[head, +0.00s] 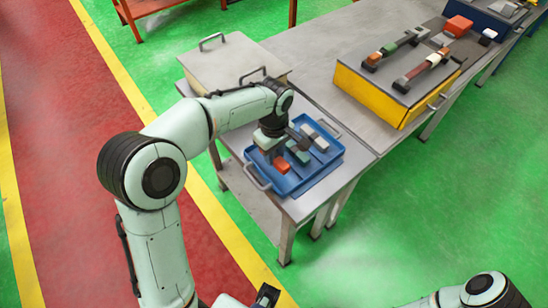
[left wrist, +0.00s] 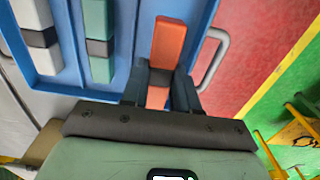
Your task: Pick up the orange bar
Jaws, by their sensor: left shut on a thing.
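The orange bar (head: 282,165), with a dark band around its middle, is at the near left end of the blue tray (head: 291,191) in the head view. In the left wrist view the orange bar (left wrist: 168,42) stands between the dark fingers. My left gripper (head: 271,149) points down over the tray and is shut on the bar's middle; it also shows in the left wrist view (left wrist: 162,82). The fingers hide part of the bar. I cannot tell whether it touches the tray floor.
A green bar (head: 300,153) and a light grey bar (head: 315,138) lie beside it in the tray. A closed grey box (head: 228,62) stands behind my left forearm. A yellow case (head: 372,97) with more parts on top stands at right. Bare grey tabletop lies between.

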